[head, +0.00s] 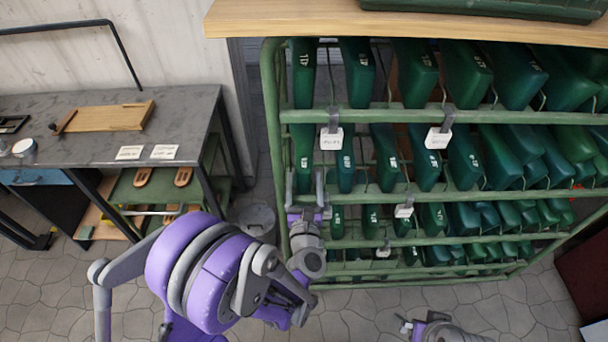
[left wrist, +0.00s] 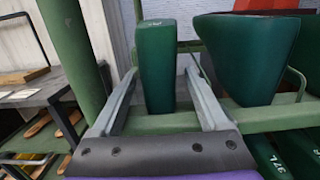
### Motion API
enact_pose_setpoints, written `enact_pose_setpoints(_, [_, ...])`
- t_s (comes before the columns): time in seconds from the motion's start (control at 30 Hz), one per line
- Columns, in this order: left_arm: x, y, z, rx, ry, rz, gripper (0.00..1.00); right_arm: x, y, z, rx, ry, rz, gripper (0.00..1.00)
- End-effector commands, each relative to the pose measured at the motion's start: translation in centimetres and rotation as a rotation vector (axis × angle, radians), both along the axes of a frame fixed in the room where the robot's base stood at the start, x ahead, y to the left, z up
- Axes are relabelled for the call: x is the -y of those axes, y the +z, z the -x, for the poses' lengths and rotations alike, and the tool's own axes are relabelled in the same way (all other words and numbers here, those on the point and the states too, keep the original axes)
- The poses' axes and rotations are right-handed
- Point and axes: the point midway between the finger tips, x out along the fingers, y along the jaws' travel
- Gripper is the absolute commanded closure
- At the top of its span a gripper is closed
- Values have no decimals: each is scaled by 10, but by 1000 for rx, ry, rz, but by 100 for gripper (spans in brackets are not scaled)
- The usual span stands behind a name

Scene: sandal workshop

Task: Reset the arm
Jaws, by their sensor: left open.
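My left gripper (head: 304,188) is at the left end of the green rack (head: 400,190), upright in front of a middle row. In the left wrist view its two fingers (left wrist: 160,85) are spread apart, one on each side of a narrow dark green shoe last (left wrist: 155,62). Gaps show between the fingers and the last, and it stands on the rack bar. A wider green last (left wrist: 245,60) is to the right of the fingers. Part of my right arm, with what looks like its gripper (head: 406,325), shows at the bottom edge; its jaws are too small to read.
A dark workbench (head: 85,135) stands at left, with a wooden board (head: 108,118) and white labels. A wooden top (head: 300,18) overhangs the rack. White tags (head: 332,141) hang from the rack bars. A grey bin (head: 257,218) is beside the rack. Stone floor (head: 365,325) is free in front.

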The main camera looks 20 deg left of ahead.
Motion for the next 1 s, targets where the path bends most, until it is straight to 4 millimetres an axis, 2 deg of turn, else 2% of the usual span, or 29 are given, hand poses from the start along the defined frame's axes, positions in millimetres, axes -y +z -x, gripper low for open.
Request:
enact_pose_setpoints(0.1, [8,-3,26,1,-1,2,15,0,-4,0,-1,0,0,0])
enact_pose_setpoints(0.3, [18,-6,61,0,-2,0,15,0,-9,0,-3,0,0,0])
enact_pose_setpoints(0.5, [23,-7,78,1,-1,-1,15,0,-12,0,-4,0,0,0])
enact_pose_setpoints(0.7, [25,-3,79,-8,-14,-40,15,0,-12,0,-4,0,0,0])
enact_pose_setpoints(0.77, [29,2,76,-23,-38,-100,15,0,-12,0,-4,0,0,0])
enact_pose_setpoints(0.87, [39,14,69,-67,-110,-290,15,0,-12,0,-4,0,0,0])
enact_pose_setpoints(1.0, [59,29,64,-158,-265,-721,15,0,-12,0,-4,0,0,0])
